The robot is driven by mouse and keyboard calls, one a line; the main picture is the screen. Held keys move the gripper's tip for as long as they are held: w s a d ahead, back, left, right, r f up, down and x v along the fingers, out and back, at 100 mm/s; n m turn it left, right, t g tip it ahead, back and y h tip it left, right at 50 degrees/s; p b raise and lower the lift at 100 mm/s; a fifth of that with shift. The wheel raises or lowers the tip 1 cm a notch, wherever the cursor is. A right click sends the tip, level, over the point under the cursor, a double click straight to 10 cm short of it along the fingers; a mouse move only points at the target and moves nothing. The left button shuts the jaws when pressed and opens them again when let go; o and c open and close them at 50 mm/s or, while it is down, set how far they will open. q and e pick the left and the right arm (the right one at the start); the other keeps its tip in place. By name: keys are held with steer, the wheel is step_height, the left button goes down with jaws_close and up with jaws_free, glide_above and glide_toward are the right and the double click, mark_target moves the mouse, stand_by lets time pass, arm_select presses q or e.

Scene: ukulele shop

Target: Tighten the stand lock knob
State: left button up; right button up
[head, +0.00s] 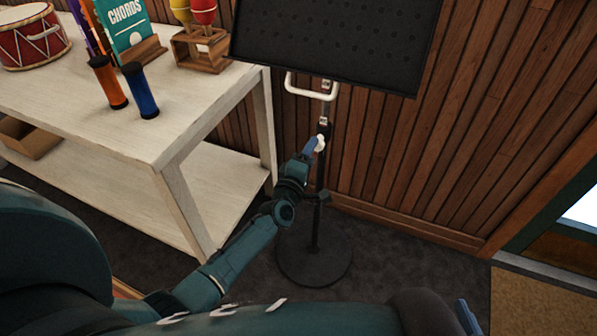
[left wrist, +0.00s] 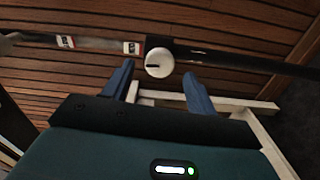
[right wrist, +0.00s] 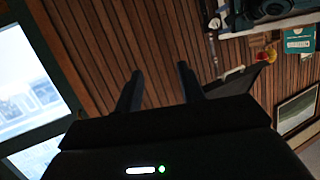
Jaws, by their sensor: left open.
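The music stand has a black tray (head: 340,40), a thin black pole (head: 318,215) and a round base (head: 314,262). Its white, round lock knob (head: 321,142) sits on the pole below the tray. My left gripper (head: 311,147) is at the knob, its arm reaching in from the left. In the left wrist view, the knob (left wrist: 159,62) has a dark slot and appears between the tips of my open left gripper (left wrist: 159,76), with gaps on both sides; I cannot tell whether it touches. My right gripper (right wrist: 157,78) is open and empty, away from the stand.
A whitewashed table (head: 165,130) stands left of the stand, holding an orange shaker (head: 108,82), a blue shaker (head: 141,90), a drum (head: 32,38) and a chords book (head: 125,28). A wood-slat wall (head: 470,120) is close behind the stand. A mat (head: 540,300) lies at the right.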

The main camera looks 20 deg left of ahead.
arm_select(q)
steer(key=s+p, duration=0.1)
steer(key=s, duration=1)
steer(key=shift+a, duration=0.2)
arm_select(e)
steer(key=shift+w+a+f+g, duration=0.2)
steer(key=shift+a+f+g, duration=0.2)
steer(key=shift+a+f, duration=0.1)
steer(key=shift+r, duration=0.1)
arm_select(q)
steer(key=s+d+r+m+g+h, duration=0.1)
steer(key=s+d+m+g+h, duration=0.15)
steer(key=s+m, duration=0.45)
steer(key=s+d+r+m+g+h, duration=0.1)
steer(key=s+d+r+m+h, duration=0.15)
steer(key=s+m, duration=0.35)
steer(key=s+r+m+g+y+p, duration=0.2)
steer(key=s+r+m+g+p, duration=0.2)
steer(key=p, duration=1)
step_height(320, 180, up, 2)
steer(key=shift+s+r+m+p, duration=0.1)
steer(key=shift+s+m+p, duration=0.3)
steer(key=shift+s+m, duration=0.7)
arm_select(e)
steer(key=r, duration=0.1)
steer(key=r+g, duration=0.1)
steer(key=r, duration=0.1)
steer(key=r+g+h, duration=0.1)
steer(key=shift+d+r+n, duration=0.25)
steer(key=shift+d+n, duration=0.15)
